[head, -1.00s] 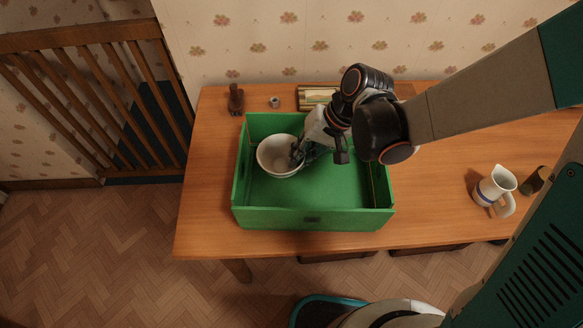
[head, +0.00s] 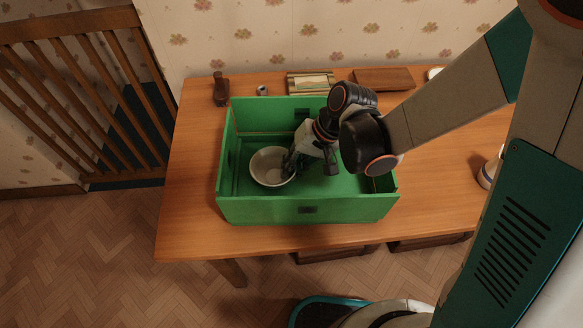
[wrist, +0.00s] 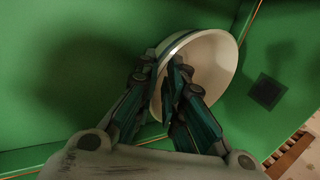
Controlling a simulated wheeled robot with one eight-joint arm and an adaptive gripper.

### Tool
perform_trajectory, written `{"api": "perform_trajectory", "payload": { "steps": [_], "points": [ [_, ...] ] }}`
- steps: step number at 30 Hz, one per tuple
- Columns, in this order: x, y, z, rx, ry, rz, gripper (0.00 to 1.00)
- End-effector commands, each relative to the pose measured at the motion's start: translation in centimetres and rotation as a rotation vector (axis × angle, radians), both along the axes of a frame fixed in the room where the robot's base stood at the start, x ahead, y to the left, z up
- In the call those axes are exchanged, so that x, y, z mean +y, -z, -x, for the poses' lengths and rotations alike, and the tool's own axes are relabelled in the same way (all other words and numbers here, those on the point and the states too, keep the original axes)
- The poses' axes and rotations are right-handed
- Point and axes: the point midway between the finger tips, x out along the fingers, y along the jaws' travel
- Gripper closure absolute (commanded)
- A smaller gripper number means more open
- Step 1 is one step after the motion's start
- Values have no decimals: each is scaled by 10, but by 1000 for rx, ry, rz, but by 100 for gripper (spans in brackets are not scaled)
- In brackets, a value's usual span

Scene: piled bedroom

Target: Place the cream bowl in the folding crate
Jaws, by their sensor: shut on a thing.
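The cream bowl (head: 270,167) is inside the green folding crate (head: 262,211), toward its left side. My gripper (head: 291,163) reaches into the crate from the right and is shut on the bowl's right rim. In the wrist view the bowl (wrist: 212,62) is tilted in the picture, with its rim between the fingers of my gripper (wrist: 168,85). The crate's green surface (wrist: 60,50) fills most of that view. I cannot tell whether the bowl touches the crate floor.
The crate stands on a wooden table (head: 185,190). Behind it are a brown wooden object (head: 220,90), a small grey cylinder (head: 262,90), a framed picture (head: 310,83) and a brown box (head: 384,79). A white jug (head: 488,172) is at the right, partly hidden by my arm.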

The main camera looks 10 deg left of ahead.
Motion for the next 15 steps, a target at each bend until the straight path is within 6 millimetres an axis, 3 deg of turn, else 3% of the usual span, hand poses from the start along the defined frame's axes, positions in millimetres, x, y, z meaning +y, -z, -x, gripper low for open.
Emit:
{"api": "perform_trajectory", "payload": {
  "steps": [8,9,11,15],
  "points": [
    [0,2,0,0,0,0,100],
    [0,1,0,0,0,0,81],
    [0,1,0,0,0,0,70],
    [0,1,0,0,0,0,70]
  ]
}}
